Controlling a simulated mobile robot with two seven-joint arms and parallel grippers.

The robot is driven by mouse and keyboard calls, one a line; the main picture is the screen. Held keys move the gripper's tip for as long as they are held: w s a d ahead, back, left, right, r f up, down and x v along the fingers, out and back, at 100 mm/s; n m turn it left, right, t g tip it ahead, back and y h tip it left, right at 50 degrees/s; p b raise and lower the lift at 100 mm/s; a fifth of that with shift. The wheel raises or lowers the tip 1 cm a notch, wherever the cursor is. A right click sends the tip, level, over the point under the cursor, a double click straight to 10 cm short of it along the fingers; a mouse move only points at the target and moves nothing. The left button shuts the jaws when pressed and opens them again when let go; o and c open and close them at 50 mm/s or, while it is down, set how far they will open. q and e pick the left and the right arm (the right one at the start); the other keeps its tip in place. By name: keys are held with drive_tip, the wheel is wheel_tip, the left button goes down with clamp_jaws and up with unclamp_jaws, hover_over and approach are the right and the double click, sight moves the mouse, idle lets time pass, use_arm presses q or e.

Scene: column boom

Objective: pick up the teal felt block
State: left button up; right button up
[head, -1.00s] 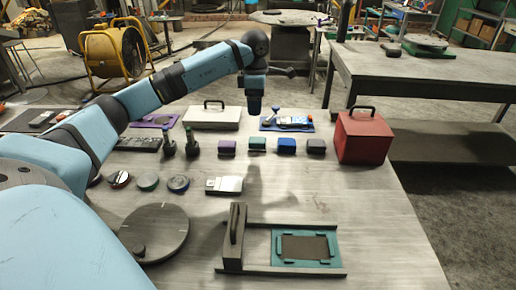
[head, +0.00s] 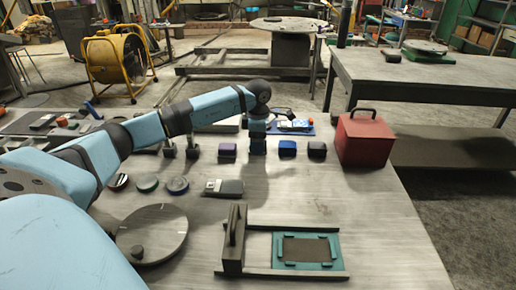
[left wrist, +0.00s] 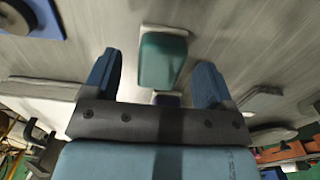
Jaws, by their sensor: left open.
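The teal felt block (left wrist: 162,60) shows in the left wrist view on the grey table, a pale edge at its far end. It lies in the gap between the two blue fingers of my left gripper (left wrist: 158,66), with a space on each side. The gripper is open and empty. In the head view my left gripper (head: 258,149) points down over the block row and hides the teal block. A purple block (head: 227,150) stands left of it and a blue block (head: 287,148) right of it. My right gripper is not in view.
A dark block (head: 317,150) and a red box (head: 364,139) with a handle stand further right. Several round discs and a grey-white item (head: 224,187) lie nearer. A railed fixture with a teal frame (head: 335,250) is at the front.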

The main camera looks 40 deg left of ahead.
use_arm(q)
drive_tip(key=shift+f, duration=0.55)
drive_tip(key=c, duration=1)
drive_tip(key=shift+r, duration=0.1)
wheel_tip(320, 180, up, 20)
drive_tip(key=shift+f+p, duration=0.1)
drive_tip(key=shift+p, duration=1.1)
